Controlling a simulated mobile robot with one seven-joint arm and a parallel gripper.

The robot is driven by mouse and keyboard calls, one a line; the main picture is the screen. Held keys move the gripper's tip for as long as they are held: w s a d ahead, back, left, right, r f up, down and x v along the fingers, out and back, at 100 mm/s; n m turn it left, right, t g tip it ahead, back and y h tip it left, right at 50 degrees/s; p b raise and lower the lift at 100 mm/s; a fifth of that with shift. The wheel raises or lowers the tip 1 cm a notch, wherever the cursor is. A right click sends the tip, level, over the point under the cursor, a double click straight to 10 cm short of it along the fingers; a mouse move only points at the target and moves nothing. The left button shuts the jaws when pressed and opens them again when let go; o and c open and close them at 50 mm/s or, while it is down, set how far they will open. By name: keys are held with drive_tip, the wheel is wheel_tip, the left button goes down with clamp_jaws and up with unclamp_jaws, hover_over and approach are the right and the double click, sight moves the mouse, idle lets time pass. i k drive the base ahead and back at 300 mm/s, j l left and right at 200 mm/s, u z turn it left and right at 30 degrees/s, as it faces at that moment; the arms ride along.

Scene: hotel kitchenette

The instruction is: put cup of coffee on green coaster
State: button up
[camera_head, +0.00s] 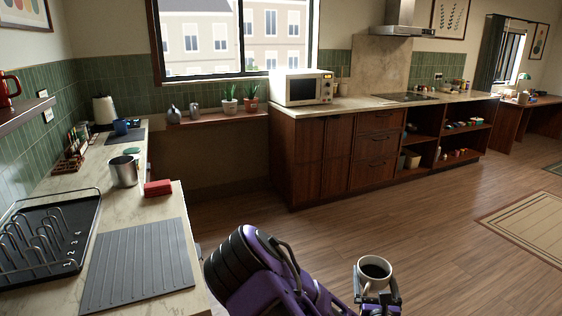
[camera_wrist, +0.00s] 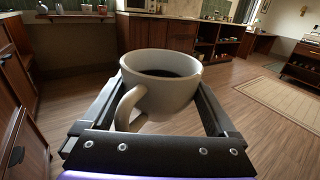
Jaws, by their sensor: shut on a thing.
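A white cup of dark coffee (camera_head: 375,271) is held upright in my gripper (camera_head: 378,292), out over the open floor at the lower right of the head view. In the wrist view the cup (camera_wrist: 165,97) sits between the two fingers, its handle toward the camera. My gripper is shut on the cup. A small flat green disc, seemingly the green coaster (camera_head: 132,151), lies on the left counter behind the metal pot. The gripper is far to the right of it and apart from the counter. The coaster does not show in the wrist view.
A microwave (camera_head: 301,88) stands on the back counter. The floor between is clear.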

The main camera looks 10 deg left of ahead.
sight(133, 150)
drive_tip(key=i+z, duration=0.25)
drive_tip(key=i, duration=1.3)
drive_tip(key=i+u, duration=0.3)
drive_tip(key=i, duration=0.4)
drive_tip(key=i+l+u, duration=0.1)
drive_tip(key=i+u, duration=0.35)
drive_tip(key=i, duration=0.2)
drive_tip(key=i+u, duration=0.5)
drive_tip(key=i, duration=0.2)
drive_tip(key=i+u, duration=0.5)
drive_tip(key=i, duration=0.15)
drive_tip(key=i+u, duration=0.4)
drive_tip(key=i, duration=0.25)
drive_tip(key=i+u, duration=0.3)
drive_tip(key=l+u, duration=0.1)
drive_tip(key=u, duration=0.2)
